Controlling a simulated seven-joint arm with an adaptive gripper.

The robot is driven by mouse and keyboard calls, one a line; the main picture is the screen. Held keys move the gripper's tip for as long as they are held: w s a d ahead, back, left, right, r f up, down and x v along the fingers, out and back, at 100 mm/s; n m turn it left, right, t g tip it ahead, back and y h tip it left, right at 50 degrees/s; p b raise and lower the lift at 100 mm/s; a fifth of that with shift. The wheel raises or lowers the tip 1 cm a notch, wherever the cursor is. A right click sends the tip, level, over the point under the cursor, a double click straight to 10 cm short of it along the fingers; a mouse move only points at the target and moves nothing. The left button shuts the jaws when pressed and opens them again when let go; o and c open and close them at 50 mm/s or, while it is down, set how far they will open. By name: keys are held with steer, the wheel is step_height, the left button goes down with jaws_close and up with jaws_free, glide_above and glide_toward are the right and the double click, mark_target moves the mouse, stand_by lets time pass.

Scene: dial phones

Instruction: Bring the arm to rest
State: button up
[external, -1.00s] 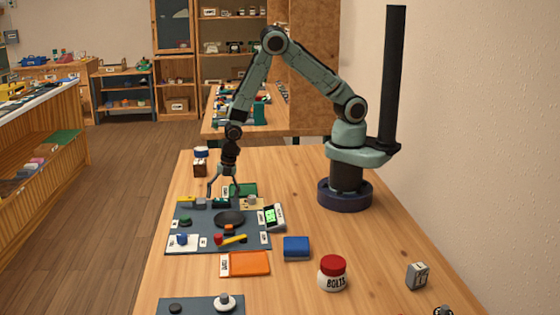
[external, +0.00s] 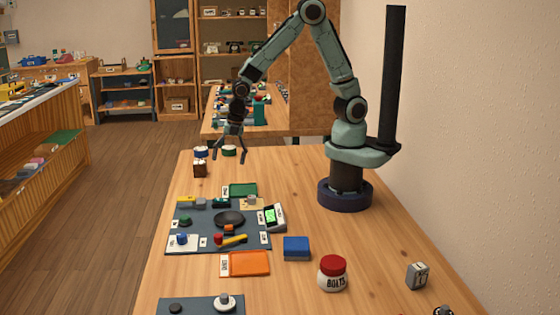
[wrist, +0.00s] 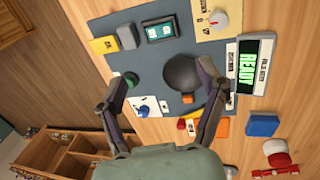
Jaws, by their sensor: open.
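My gripper (external: 229,158) is open and empty. It hangs in the air above the far end of the wooden table, clear of the objects below. My arm is raised and bent over from its base at the table's right side. In the wrist view the two fingers of my gripper (wrist: 160,112) are spread wide. Between and beyond them lies the dark grey mat (wrist: 150,62) with the black round disc (wrist: 183,75) and a device with a green screen reading READY (wrist: 250,66).
A blue block (external: 296,248), an orange tray (external: 249,264), a white jar with a red lid (external: 332,274) and a grey box (external: 417,276) stand nearer the front. A black post (external: 393,75) rises behind my base.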

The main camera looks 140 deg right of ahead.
stand_by(0.3)
steer(key=w+a+r+n+t+y, duration=0.1)
steer(key=w+a+r+n+t, duration=0.35)
steer(key=a+r, duration=0.9)
steer(key=s+a+m+g+y, duration=0.25)
steer(key=s+a, duration=0.35)
steer(key=a, duration=0.5)
steer(key=s+a+f+m+g+h, duration=0.1)
steer(key=s+f+m+g, duration=0.1)
steer(key=s+m, duration=0.7)
steer(key=shift+s+f+m+g, duration=0.15)
steer(key=shift+s+m+g, duration=0.25)
steer(key=shift+s+g, duration=0.45)
steer(key=shift+w, duration=0.15)
steer(key=shift+c, duration=0.3)
